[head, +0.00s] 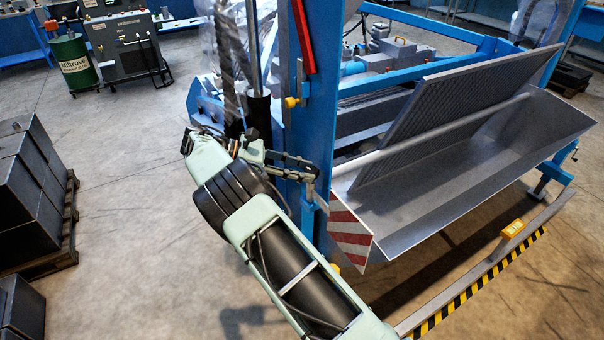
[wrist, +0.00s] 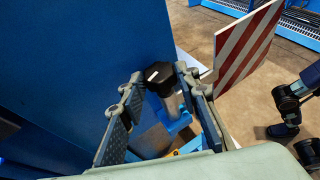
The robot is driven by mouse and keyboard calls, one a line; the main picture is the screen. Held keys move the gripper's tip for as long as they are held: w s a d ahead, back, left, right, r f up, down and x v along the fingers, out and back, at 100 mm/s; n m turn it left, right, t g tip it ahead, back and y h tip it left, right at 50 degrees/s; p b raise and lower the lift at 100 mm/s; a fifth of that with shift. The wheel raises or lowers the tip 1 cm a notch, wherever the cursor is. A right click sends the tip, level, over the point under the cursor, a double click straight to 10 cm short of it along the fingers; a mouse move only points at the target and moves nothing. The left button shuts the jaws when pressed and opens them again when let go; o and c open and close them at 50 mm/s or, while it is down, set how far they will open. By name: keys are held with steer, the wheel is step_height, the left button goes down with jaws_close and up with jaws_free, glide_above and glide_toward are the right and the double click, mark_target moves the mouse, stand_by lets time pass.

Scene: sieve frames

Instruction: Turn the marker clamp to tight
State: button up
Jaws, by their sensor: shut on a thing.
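In the wrist view the marker clamp (wrist: 159,76) is a black knob with a small white mark on top, on a pale stem over a blue bracket. My gripper (wrist: 160,88) is shut on the knob, one finger on each side of it. The red-and-white striped marker plate (wrist: 240,50) stands just right of the fingers. In the head view the striped marker (head: 350,235) is at the trough's near left end. My gripper (head: 312,183) is beside the blue post there; the knob cannot be made out in that view.
The blue post (head: 313,110) rises right beside my gripper. A metal trough (head: 470,185) with a raised mesh screen extends to the right. A yellow-black striped rail (head: 480,283) lies in front. Black blocks on a pallet (head: 30,190) stand left, with clear floor between.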

steer(key=shift+w+m+g+b, duration=0.1)
steer(key=shift+m+g+b, duration=0.4)
steer(key=shift+b, duration=0.05)
stand_by(0.5)
steer(key=o, duration=0.9)
steer(key=shift+c, duration=0.2)
steer(key=shift+r, duration=0.1)
step_height(320, 180, up, 10)
